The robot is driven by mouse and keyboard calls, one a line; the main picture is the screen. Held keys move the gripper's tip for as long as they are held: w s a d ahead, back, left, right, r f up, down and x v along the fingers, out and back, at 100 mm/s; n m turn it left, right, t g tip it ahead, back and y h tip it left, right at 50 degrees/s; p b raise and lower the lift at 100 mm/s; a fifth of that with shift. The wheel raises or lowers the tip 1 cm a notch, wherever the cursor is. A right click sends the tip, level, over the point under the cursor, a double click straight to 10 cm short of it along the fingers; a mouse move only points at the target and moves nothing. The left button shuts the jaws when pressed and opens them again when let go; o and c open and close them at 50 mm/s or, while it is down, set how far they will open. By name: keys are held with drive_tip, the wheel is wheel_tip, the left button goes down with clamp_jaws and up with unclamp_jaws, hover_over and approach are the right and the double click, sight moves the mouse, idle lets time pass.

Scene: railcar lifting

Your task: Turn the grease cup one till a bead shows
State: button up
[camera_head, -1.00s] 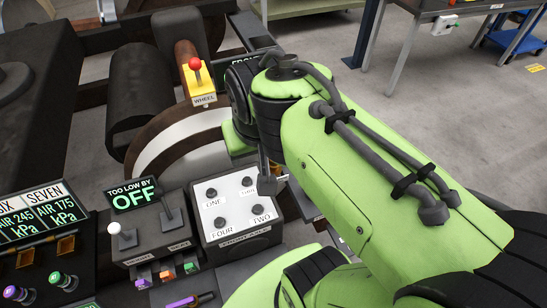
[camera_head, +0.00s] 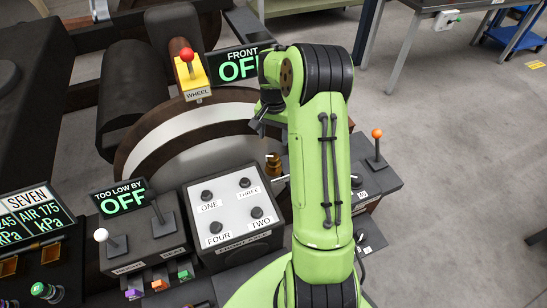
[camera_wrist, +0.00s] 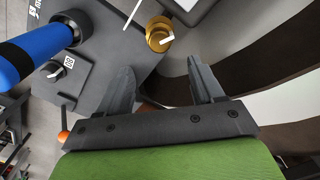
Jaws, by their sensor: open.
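A brass cup (camera_head: 273,165) with a white stripe or pointer stands behind the white panel, partly beside my arm. In the wrist view the brass cup (camera_wrist: 158,37) lies just past the fingertips, roughly between them and apart from them. A knob labelled ONE (camera_head: 207,195) sits at the panel's back left. I cannot tell from any label whether the brass cup is cup one. No bead can be made out. My gripper (camera_head: 259,125) is open and empty, above and behind the brass cup; it also shows in the wrist view (camera_wrist: 160,64).
The white panel (camera_head: 230,222) also has knobs TWO, THREE and FOUR. A lever box reading OFF (camera_head: 124,203) stands left of it. The wheel (camera_head: 180,135) is behind, with a yellow box with a red knob (camera_head: 188,66). A blue handle (camera_wrist: 35,45) is left of my gripper.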

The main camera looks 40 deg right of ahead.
sight(274, 156)
wheel_tip(274, 156, down, 11)
drive_tip(key=shift+r+b, duration=0.15)
drive_tip(key=shift+b, duration=1.05)
drive_tip(key=c, duration=1.1)
drive_tip(key=shift+o, duration=0.2)
drive_tip(key=shift+r, duration=0.1)
drive_tip(key=m, duration=0.4)
drive_tip(key=shift+m+p, duration=0.3)
drive_tip(key=shift+m, duration=2)
